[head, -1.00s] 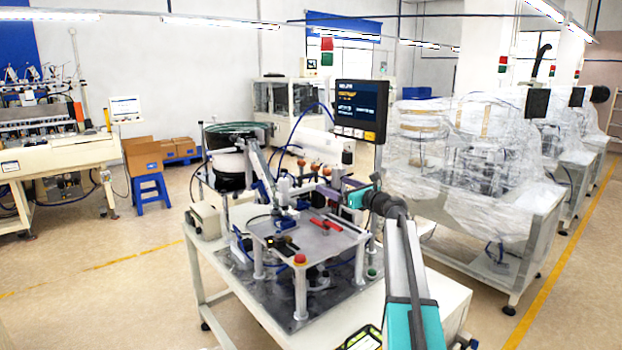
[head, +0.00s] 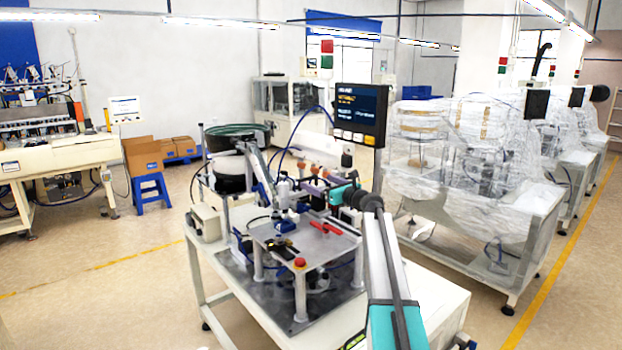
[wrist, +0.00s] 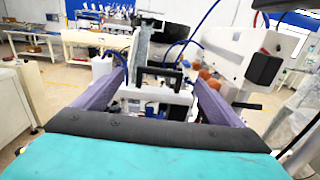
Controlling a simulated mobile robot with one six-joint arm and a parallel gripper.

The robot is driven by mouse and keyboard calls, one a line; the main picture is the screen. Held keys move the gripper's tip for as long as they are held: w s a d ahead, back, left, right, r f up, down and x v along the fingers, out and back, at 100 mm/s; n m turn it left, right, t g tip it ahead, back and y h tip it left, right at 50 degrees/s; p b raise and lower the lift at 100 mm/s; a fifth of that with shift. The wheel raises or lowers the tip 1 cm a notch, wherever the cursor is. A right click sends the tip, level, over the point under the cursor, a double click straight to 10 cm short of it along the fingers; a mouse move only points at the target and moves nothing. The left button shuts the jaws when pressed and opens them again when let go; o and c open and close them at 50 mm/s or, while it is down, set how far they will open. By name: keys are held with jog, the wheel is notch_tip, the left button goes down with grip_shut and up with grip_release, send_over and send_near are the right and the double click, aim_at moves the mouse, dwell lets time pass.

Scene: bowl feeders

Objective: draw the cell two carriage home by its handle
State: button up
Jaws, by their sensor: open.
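My gripper (head: 322,188) is at the feeder machine in the head view, just below and in front of the display. In the wrist view its two purple fingers (wrist: 160,82) are spread wide and nothing is gripped. A black bracket-shaped handle (wrist: 161,72) stands between and beyond the fingertips, with a pale block (wrist: 153,96) below it. It looks like a carriage handle, but I cannot read which cell it belongs to. I see no contact with it. In the head view the handle is too small or hidden to make out.
A metal plate (head: 283,247) on posts carries red pieces (head: 326,227) and a red button (head: 299,262). A display (head: 360,114) stands behind my arm. Black bowl feeders (head: 233,170) are at the left. Wrapped machines (head: 470,160) stand right. Floor is free at the left.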

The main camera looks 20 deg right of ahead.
aim_at(309, 178)
jog(key=shift+p+x, duration=0.7)
jog(key=shift+x, duration=2.05)
